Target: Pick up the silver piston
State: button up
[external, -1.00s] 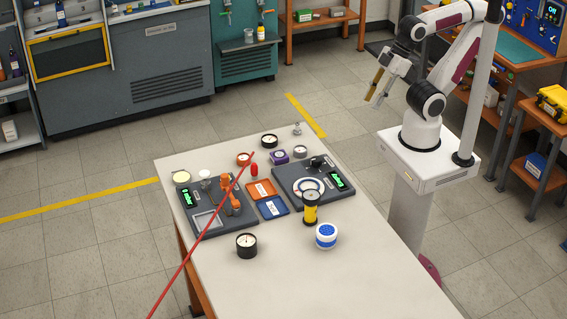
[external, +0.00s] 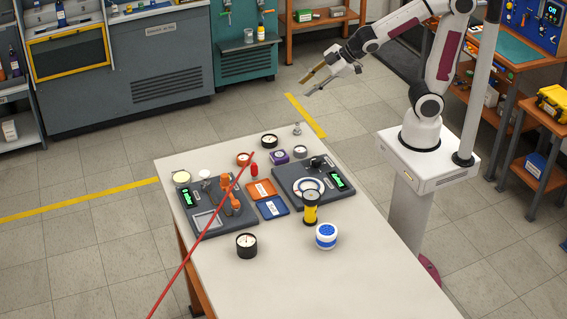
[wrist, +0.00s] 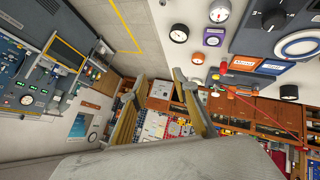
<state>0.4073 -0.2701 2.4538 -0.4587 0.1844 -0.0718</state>
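A small silver piston (external: 297,130) stands upright near the far corner of the white table in the external view. A small grey thing at the top edge of the wrist view may be the same part, but it is cut off. My gripper (external: 306,83) is in the air beyond and above that corner, apart from the piston. Its two fingers are spread with nothing between them. They also show spread in the wrist view (wrist: 158,100).
Black (external: 269,141), grey (external: 300,151), purple (external: 279,157) and orange (external: 243,159) dials sit near the piston. Two dark test stations, a yellow-black cylinder (external: 311,213) and a blue-white jar (external: 326,238) stand nearer. A long red rod (external: 195,246) crosses the view. The table's right part is clear.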

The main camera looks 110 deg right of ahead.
jog(key=w+d+f+n+t, duration=0.1)
jog(key=w+d+f+n, duration=0.1)
jog(key=w+d+f, duration=0.35)
jog(key=n+t+y, duration=0.2)
jog(key=t+y, duration=0.3)
jog(key=y, duration=0.1)
send_over(308, 129)
jog(key=w+d, duration=0.3)
jog(key=d, duration=0.2)
notch_tip(308, 129, down, 12)
jog(key=shift+a+f, duration=0.1)
jog(key=shift+a, duration=0.05)
jog(key=s+a+f+m+t+y, duration=0.2)
jog(key=s+a+t+y, duration=0.1)
jog(key=s, duration=0.2)
jog(key=shift+s+a, duration=0.4)
jog(key=shift+x, duration=1.3)
jog(key=shift+w, duration=0.15)
